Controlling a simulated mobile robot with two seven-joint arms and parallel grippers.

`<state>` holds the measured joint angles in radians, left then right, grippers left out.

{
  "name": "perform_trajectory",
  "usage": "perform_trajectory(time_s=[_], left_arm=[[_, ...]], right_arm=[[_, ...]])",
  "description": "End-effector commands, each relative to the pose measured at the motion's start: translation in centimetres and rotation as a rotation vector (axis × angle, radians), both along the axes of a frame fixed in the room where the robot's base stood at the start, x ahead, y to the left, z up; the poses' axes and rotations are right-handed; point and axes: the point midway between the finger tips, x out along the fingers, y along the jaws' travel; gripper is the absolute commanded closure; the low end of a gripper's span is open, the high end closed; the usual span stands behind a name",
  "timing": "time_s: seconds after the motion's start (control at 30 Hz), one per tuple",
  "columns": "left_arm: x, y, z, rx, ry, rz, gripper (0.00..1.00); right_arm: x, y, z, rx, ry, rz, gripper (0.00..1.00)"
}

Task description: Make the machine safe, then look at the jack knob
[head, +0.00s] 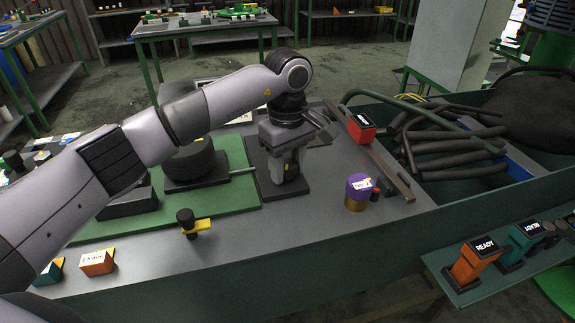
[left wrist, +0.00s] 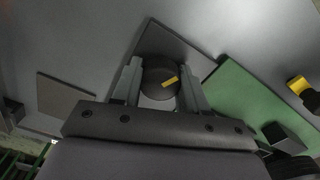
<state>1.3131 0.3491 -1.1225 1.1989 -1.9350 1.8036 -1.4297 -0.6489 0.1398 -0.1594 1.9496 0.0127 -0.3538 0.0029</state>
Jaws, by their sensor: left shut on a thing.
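My left gripper (head: 284,168) reaches down over a dark square plate (head: 262,180) on the grey bench. In the left wrist view my left gripper (left wrist: 160,86) is shut on a round dark knob (left wrist: 152,72) with a yellow mark, one finger on each side. In the head view the gripper hides most of this knob. Another black knob (head: 185,215) with a yellow pointer stands apart at the bench front; it cannot be told which is the jack knob. My right gripper is not in view.
A green plate (head: 232,158) with a dark round part (head: 190,160) lies to the left. A red labelled block (head: 361,130) and a purple-topped cylinder (head: 358,188) stand to the right. Black hoses (head: 450,145) fill a trough. An orange READY block (head: 473,262) stands on a side shelf.

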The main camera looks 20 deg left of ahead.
Motion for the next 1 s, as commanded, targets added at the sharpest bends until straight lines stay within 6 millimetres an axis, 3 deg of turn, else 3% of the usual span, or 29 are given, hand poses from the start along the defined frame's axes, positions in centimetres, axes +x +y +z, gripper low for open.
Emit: perform_trajectory(time_s=[1.0], left_arm=[[0.07,0.13,0.14,0.001,-0.003,0.959,0.87]], right_arm=[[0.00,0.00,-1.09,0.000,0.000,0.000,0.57]])
